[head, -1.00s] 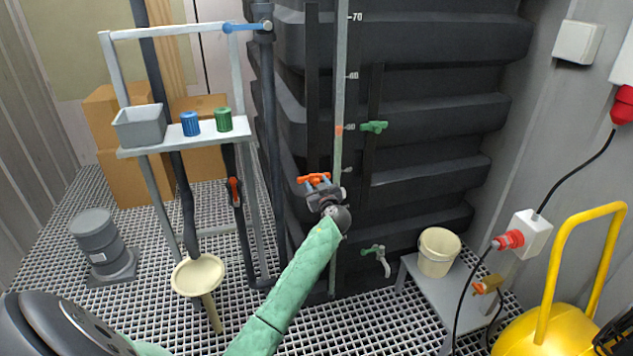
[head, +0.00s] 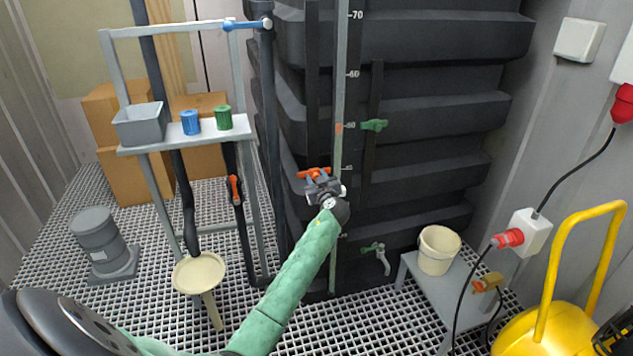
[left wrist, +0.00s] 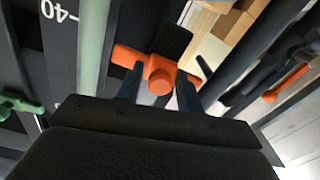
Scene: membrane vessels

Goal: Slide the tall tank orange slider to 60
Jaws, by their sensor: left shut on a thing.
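The tall tank (head: 430,85) is dark and ribbed. A pale green strip (head: 341,100) with printed marks runs up its front, with 70 near the top and 60 below it. The orange slider (head: 314,173) sits left of the strip, near the height of the 40 mark; it also shows in the left wrist view (left wrist: 158,76), with -40 printed at upper left. My left gripper (head: 322,185) is shut on the orange slider, its fingers (left wrist: 158,92) on either side of the knob. My right gripper is not in view.
A small orange mark (head: 338,129) is on the strip near 50. A green handle (head: 374,125) sits on a rail to the right, and a green tap (head: 376,250) is lower. A bucket (head: 438,250) stands on a low bench at right.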

